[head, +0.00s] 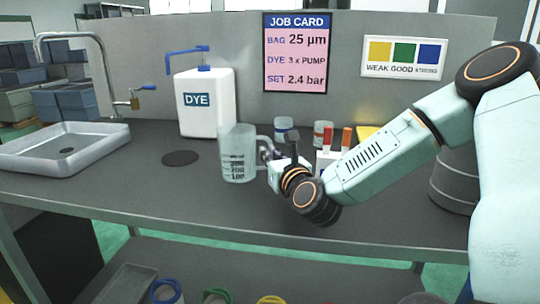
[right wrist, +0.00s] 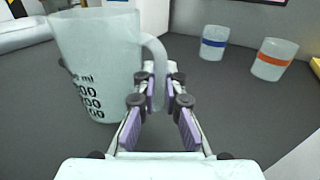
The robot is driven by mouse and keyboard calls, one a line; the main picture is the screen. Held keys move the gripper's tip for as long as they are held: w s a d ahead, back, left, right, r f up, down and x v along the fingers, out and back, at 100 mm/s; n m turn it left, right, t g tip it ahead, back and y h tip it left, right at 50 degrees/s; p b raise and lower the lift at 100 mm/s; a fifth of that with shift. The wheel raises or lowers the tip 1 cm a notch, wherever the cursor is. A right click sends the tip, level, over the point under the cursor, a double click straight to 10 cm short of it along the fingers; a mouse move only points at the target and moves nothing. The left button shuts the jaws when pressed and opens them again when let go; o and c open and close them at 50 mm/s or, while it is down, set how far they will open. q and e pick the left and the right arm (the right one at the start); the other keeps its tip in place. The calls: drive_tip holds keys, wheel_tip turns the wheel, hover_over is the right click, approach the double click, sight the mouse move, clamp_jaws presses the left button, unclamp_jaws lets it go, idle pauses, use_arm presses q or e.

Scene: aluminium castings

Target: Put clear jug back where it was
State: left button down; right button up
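The clear jug (head: 237,155), with dark volume marks, is upright at the middle of the counter in the head view. It fills the upper left of the right wrist view (right wrist: 100,60), its handle towards my gripper. My right gripper (head: 268,152) is at the handle, on the jug's right side. In the right wrist view its two fingers (right wrist: 160,88) lie on either side of the handle, close against it, so it looks shut on it. I cannot tell whether the jug's base touches the counter. My left gripper is not in view.
A dark round mat (head: 180,158) lies bare left of the jug. Behind are the white DYE container (head: 205,104) and a sink (head: 66,147) at left. A blue-banded cup (head: 283,128) and an orange-banded cup (head: 323,133) stand behind my gripper. The front counter is clear.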

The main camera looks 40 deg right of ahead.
drive_tip(key=o, duration=0.4)
drive_tip(key=shift+r, duration=0.1)
drive_tip(key=shift+r+p, duration=0.2)
drive_tip(key=shift+p, duration=0.15)
drive_tip(key=p+v, duration=0.1)
drive_tip(key=v, duration=0.2)
drive_tip(key=shift+s+p, duration=0.2)
drive_tip(key=shift+p, duration=0.2)
drive_tip(key=p+v, duration=0.6)
drive_tip(key=v, duration=0.1)
drive_tip(key=shift+s+a, duration=0.1)
drive_tip(key=shift+s, duration=0.1)
drive_tip(key=shift+s+a+p, duration=0.2)
drive_tip(key=shift+s+p, duration=0.2)
drive_tip(key=shift+s, duration=0.2)
